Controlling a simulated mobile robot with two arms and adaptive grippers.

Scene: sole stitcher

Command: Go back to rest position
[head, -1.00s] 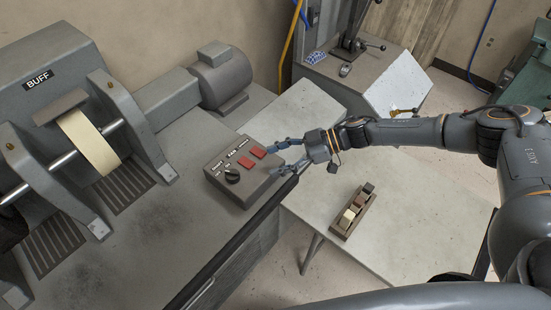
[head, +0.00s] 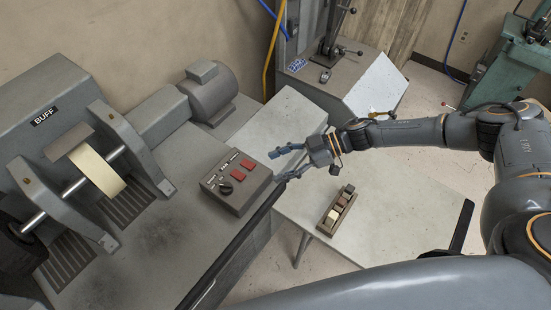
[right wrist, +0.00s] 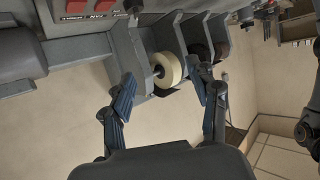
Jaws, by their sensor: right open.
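My right gripper (head: 285,164) is open and empty in the head view, with its arm coming in from the right. Its fingertips are just right of the control box (head: 232,192), which has two red buttons and a black knob. In the right wrist view both fingers of my right gripper (right wrist: 166,98) are spread apart with nothing between them. The buffing machine (head: 68,88) with its cream wheel (head: 97,174) stands at the left and also shows in the right wrist view (right wrist: 168,70). My left gripper is not in view.
A pale table (head: 400,215) under my right arm carries a wooden tray (head: 328,225) of small blocks. A grey motor (head: 211,95) sits behind the control box. A grey cabinet (head: 345,85) with a lever press stands at the back, and a green machine (head: 505,75) at the right.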

